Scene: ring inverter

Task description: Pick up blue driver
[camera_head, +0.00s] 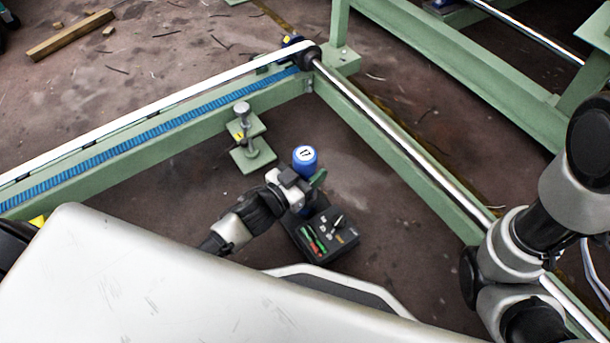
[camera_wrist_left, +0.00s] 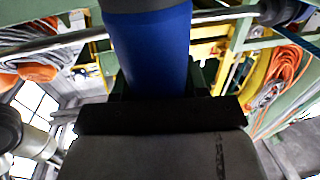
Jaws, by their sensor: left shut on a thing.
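The blue driver (camera_head: 305,157) has a blue body and a pale round top with dark marks, and it stands roughly upright. My left gripper (camera_head: 306,188) is shut on it, just above the black tool tray. In the left wrist view the blue driver (camera_wrist_left: 152,45) fills the upper middle, between the dark jaws of my left gripper (camera_wrist_left: 155,95).
The black tray (camera_head: 340,237) holds small tools with red and green parts. A green frame with a blue belt (camera_head: 150,132) runs along the left, and a steel shaft (camera_head: 400,137) runs along the right. A green bracket with a bolt (camera_head: 243,130) stands left of the driver.

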